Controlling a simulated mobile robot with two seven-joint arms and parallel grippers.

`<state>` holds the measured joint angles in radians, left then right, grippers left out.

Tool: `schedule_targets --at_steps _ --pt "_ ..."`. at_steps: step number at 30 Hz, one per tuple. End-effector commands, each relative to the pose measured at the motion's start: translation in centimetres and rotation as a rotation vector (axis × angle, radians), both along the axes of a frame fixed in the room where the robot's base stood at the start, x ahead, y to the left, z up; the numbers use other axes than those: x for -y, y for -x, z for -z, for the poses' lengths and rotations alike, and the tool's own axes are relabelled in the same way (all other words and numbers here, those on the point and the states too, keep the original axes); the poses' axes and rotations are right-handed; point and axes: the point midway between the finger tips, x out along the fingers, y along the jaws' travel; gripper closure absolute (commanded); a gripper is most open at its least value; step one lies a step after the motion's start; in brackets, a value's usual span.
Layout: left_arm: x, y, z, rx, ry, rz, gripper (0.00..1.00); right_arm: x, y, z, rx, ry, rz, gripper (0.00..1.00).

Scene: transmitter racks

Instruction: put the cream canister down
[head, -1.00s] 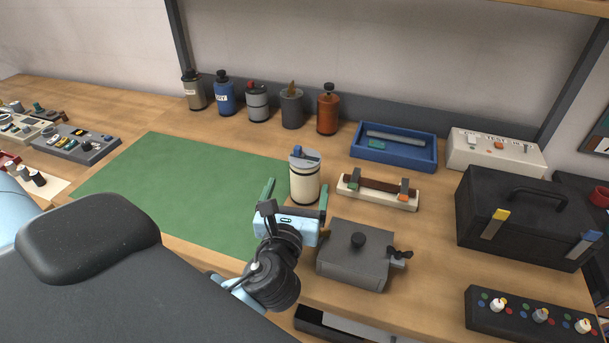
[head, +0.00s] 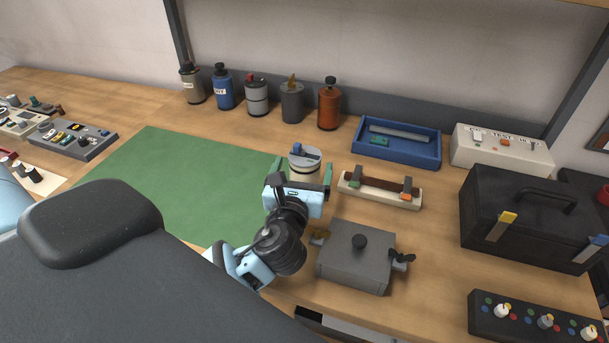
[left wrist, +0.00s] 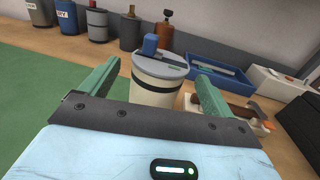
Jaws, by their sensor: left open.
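The cream canister (head: 304,163) stands upright on the wooden bench at the right edge of the green mat (head: 185,185). It has a grey lid with a blue knob and a dark band. My left gripper (head: 304,174) is open, with one green finger on each side of the canister. In the left wrist view the canister (left wrist: 157,88) sits between the spread fingers, with gaps visible beside it. Its lower part is hidden by the gripper. My right gripper is not in view.
A cream fuse holder (head: 381,190) lies just right of the canister. A grey box with a knob (head: 355,258) is in front. Several canisters, such as the orange one (head: 329,105), line the back, with a blue tray (head: 397,143) beside them. The green mat is clear.

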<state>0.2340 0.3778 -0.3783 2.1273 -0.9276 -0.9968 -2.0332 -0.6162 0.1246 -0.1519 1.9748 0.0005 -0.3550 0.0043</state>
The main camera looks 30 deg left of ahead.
Motion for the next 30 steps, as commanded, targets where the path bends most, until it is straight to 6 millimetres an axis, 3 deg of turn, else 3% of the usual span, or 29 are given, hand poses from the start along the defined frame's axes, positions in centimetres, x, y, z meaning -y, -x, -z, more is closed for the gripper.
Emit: schedule_targets --at_steps 6,16,30 --pt "-1.2 -2.7 0.0 0.001 -0.002 0.000 0.12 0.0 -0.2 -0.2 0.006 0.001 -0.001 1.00" --pt "-1.4 -3.2 0.1 0.000 -0.001 0.000 0.12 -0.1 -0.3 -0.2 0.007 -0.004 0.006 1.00" --pt "-1.4 -3.2 0.0 0.003 -0.001 0.001 0.73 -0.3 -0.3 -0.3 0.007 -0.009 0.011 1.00"
